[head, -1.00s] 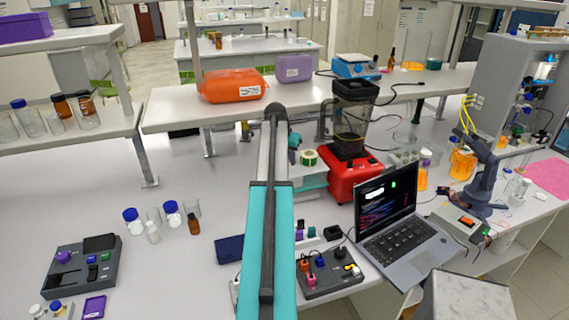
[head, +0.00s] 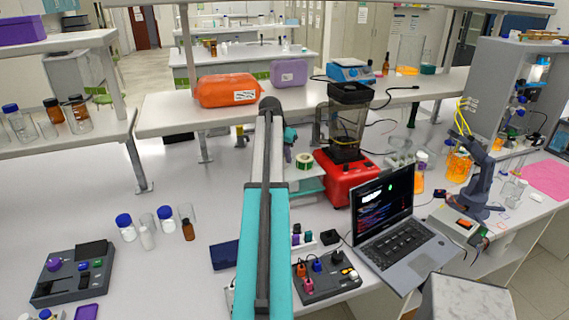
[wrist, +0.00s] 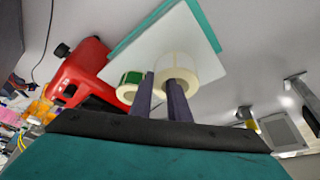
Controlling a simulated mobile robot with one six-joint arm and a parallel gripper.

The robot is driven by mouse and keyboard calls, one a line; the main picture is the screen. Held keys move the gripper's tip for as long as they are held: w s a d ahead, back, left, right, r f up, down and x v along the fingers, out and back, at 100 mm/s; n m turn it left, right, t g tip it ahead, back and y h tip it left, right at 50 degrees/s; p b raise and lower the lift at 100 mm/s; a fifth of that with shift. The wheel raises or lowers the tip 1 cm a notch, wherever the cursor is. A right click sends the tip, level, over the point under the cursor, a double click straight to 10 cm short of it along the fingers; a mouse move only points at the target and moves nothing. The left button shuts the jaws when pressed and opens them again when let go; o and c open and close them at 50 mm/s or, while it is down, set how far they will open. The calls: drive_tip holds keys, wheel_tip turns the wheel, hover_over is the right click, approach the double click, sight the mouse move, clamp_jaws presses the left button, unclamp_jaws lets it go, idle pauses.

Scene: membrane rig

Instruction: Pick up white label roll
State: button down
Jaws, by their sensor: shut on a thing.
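The white label roll (wrist: 178,68) shows in the wrist view at my gripper (wrist: 160,82), whose two dark fingers are shut on it. One finger covers part of the roll's near face. A green label roll (wrist: 130,86) is just left of the fingers; in the head view (head: 304,161) it sits on a small stand beside the red blender. In the head view my gripper (head: 290,138) is mostly behind my arm, and I cannot make out the white roll there.
The red blender (head: 346,178) stands close to the right of the rolls. A laptop (head: 385,220) and a button box (head: 328,278) are nearer. An orange pouch (head: 228,90) lies on the raised shelf behind. The bench left of my arm has clear room.

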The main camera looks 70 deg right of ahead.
drive_tip(key=shift+r, duration=0.25)
drive_tip(key=s+a+b, duration=0.3)
drive_tip(key=s, duration=0.4)
drive_tip(key=s+a+r+b, duration=0.1)
drive_tip(key=s+a+b, duration=0.2)
drive_tip(key=s, duration=0.5)
drive_tip(key=shift+r, duration=0.3)
drive_tip(key=shift+w+a, duration=0.1)
drive_tip(key=shift+w, duration=0.05)
